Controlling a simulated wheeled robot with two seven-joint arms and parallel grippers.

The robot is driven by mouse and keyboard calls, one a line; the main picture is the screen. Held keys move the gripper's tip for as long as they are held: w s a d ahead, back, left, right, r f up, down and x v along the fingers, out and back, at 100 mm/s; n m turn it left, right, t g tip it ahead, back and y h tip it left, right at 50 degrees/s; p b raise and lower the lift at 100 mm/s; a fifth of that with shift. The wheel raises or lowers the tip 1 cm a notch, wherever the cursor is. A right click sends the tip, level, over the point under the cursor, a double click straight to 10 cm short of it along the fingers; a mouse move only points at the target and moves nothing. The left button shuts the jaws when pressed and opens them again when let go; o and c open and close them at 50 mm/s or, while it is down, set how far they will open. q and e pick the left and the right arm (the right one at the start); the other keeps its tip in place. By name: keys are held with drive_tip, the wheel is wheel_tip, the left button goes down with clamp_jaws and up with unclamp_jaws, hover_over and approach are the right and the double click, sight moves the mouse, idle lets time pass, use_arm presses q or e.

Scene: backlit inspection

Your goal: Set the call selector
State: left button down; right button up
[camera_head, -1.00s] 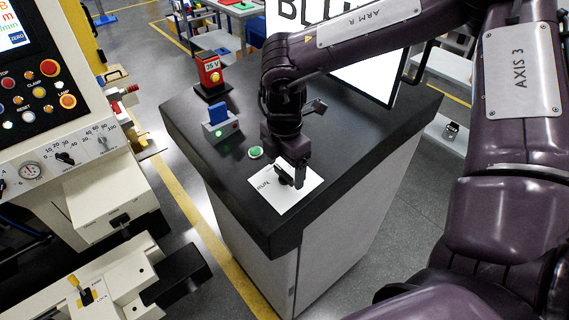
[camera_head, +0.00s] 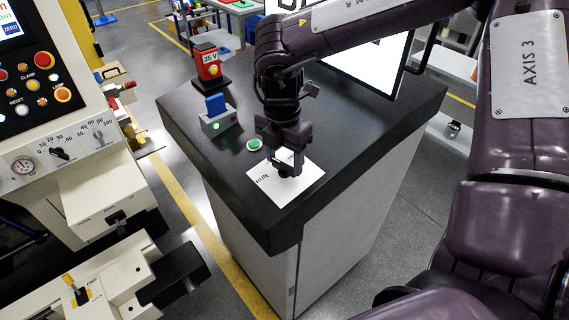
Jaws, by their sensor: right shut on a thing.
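The call selector's white plate (camera_head: 304,187) lies on the dark top of the cabinet, with lettering at its left side. My right gripper (camera_head: 285,170) points down over the plate and is shut on the dark selector knob (camera_head: 284,176), which is mostly hidden by the fingers. The knob's pointing direction and the rest of the lettering cannot be made out. My left gripper is not in view.
A green button (camera_head: 254,145), a grey holder with a blue card (camera_head: 217,115) and a red box marked 35 V (camera_head: 209,65) stand on the cabinet top (camera_head: 185,130). A bright screen (camera_head: 370,70) stands behind my right arm. A machine panel (camera_head: 60,150) is at left.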

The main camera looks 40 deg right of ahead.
drive_tip(key=shift+w+f+n+b, duration=0.1)
drive_tip(key=shift+f+n+b, duration=0.1)
drive_tip(key=shift+n+b, duration=0.65)
drive_tip(key=shift+r+n+g, duration=0.15)
drive_tip(key=shift+n+g, duration=0.15)
drive_tip(key=shift+n, duration=0.75)
drive_tip(key=shift+a+n+h, duration=0.15)
drive_tip(key=shift+n+h, duration=0.15)
drive_tip(key=shift+n, duration=0.9)
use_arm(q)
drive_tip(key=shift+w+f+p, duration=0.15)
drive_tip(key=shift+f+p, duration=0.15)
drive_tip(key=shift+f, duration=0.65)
use_arm(e)
drive_tip(key=shift+w+n+g, duration=0.15)
drive_tip(key=shift+n+g, duration=0.15)
drive_tip(key=shift+n, duration=1.2)
drive_tip(key=o, duration=1)
